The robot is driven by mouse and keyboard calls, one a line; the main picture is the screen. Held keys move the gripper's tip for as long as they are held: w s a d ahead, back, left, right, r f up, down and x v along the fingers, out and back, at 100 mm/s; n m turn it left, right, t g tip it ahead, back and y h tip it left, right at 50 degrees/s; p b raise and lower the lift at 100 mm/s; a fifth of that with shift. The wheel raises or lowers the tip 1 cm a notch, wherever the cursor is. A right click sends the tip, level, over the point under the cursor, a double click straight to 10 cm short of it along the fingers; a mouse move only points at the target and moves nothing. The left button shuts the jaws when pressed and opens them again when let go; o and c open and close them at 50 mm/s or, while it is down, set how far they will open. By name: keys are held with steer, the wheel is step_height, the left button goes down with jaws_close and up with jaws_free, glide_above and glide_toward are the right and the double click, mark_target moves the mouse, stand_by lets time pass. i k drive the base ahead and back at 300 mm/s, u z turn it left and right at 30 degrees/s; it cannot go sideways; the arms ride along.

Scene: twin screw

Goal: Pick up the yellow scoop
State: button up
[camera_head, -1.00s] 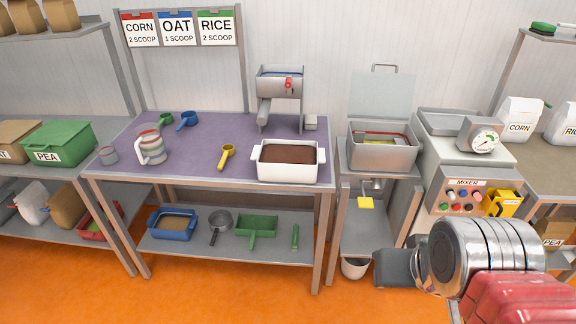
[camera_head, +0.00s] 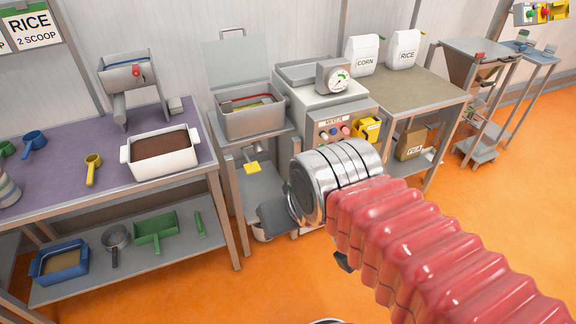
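The yellow scoop (camera_head: 93,168) lies on the purple top of the workbench (camera_head: 66,140), left of a white tray (camera_head: 163,152) with brown contents. Its round cup is toward the back and its handle points to the front. My gripper (camera_head: 274,216) is a dark grey shape at the end of my silver wrist, low in front of the stand right of the bench. It is well to the right of the scoop and apart from it. Its fingers are not clear, so I cannot tell open from shut.
Blue (camera_head: 33,141) and green (camera_head: 6,149) scoops lie left of the yellow one. A metal dispenser (camera_head: 125,75) stands behind. A mixer (camera_head: 325,100) stands right. Orange floor is open at right.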

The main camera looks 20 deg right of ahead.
mark_target(93, 171)
steer(key=u, duration=2.5)
steer(key=i, duration=1.4)
